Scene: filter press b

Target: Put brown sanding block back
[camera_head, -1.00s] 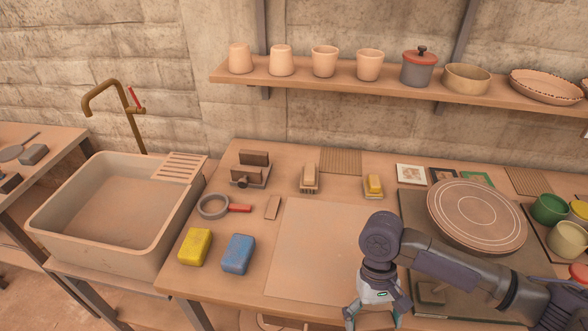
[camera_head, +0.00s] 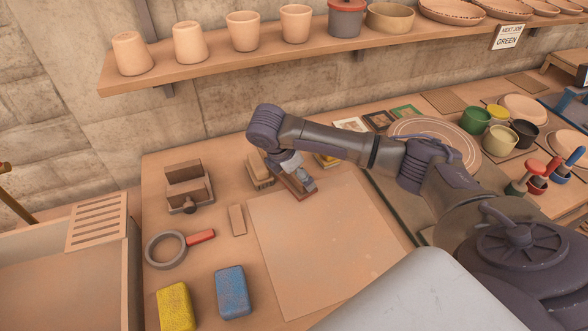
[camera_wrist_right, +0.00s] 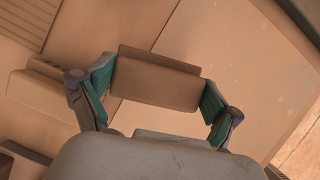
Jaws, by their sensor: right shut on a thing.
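My right gripper (camera_head: 296,182) is shut on a brown sanding block (camera_head: 291,190), beside the bristled wooden brush (camera_head: 258,170) at the back of the bench. In the right wrist view, the green-padded fingers (camera_wrist_right: 158,98) grip the two ends of the brown block (camera_wrist_right: 155,80). The block is close over the bench; whether it touches the surface is unclear. A stand with upright brown plates and a round knob (camera_head: 188,188) is farther left. My left gripper is out of view.
A large pale board (camera_head: 320,245) lies right of a yellow sponge (camera_head: 175,308), a blue sponge (camera_head: 233,292) and a red-handled ring tool (camera_head: 167,250). A sink (camera_head: 65,285) is at left. A shelf of pots (camera_head: 220,62) hangs above. My forearm covers part of the bench's back.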

